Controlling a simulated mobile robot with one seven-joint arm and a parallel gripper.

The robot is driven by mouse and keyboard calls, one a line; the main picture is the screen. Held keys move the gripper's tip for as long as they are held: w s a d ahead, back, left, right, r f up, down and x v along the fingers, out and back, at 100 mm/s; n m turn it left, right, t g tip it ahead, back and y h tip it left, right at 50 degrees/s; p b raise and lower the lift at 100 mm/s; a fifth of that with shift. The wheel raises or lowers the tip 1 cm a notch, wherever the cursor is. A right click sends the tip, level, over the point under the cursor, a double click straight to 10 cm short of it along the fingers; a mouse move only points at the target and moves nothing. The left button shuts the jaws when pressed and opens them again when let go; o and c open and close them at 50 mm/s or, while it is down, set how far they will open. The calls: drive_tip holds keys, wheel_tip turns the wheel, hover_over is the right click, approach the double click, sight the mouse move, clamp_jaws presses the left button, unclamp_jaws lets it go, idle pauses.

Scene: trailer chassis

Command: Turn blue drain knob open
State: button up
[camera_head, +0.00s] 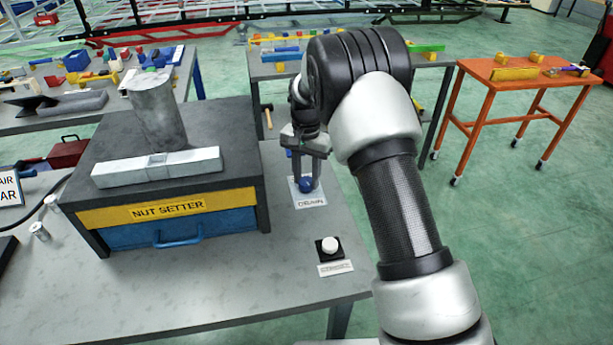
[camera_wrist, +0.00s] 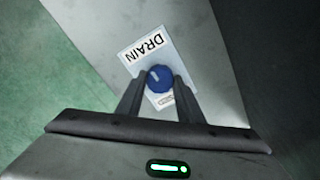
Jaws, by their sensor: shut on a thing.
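The blue drain knob (camera_head: 305,185) stands on a pale plate (camera_head: 309,202) with a printed drain label, near the right edge of the grey bench. In the wrist view the round knob (camera_wrist: 159,78) has a light mark at its left side, and the label above it reads DRAIN. My gripper (camera_head: 305,180) reaches down over the knob. In the wrist view its two fingers (camera_wrist: 158,82) lie on either side of the knob and are shut on it. The fingers hide parts of the knob's sides.
A nut setter box (camera_head: 170,210) with a blue drawer stands left of the knob, with a grey cylinder (camera_head: 157,108) on top. A white button (camera_head: 330,244) on a black base sits nearer the bench's front. An orange table (camera_head: 520,75) stands at the far right.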

sight(307, 181)
drive_tip(key=shift+m, duration=0.6)
drive_tip(key=o, duration=1.1)
drive_tip(key=shift+c, duration=0.2)
drive_tip(key=shift+r, duration=0.1)
wheel_tip(307, 181, up, 17)
drive_tip(key=p, duration=0.1)
drive_tip(key=shift+r, duration=0.15)
